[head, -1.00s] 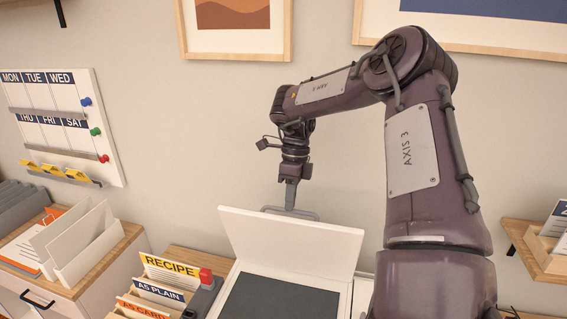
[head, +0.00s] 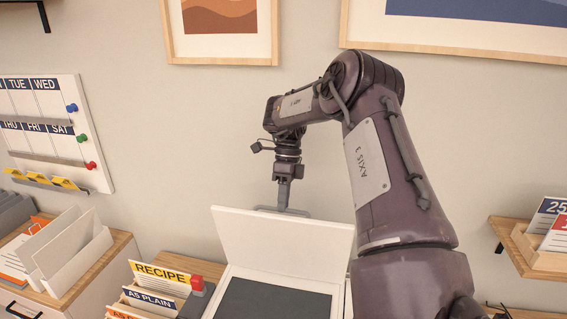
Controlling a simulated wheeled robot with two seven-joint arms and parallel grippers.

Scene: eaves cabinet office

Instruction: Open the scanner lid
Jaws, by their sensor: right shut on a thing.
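The scanner (head: 274,299) is white with a dark glass bed and stands low in the middle of the head view. Its white lid (head: 284,241) is raised and leans steeply up at the back of the bed. My right gripper (head: 282,208) points down at the lid's far top edge and is shut on a grey bar-like handle there. The lid hides the lower part of the fingers. My left gripper is not in view.
A card box with a RECIPE tab (head: 160,273) stands just left of the scanner. A white file holder (head: 70,252) is on the left cabinet. A wall shelf with cards (head: 537,249) is at right. The wall behind is close.

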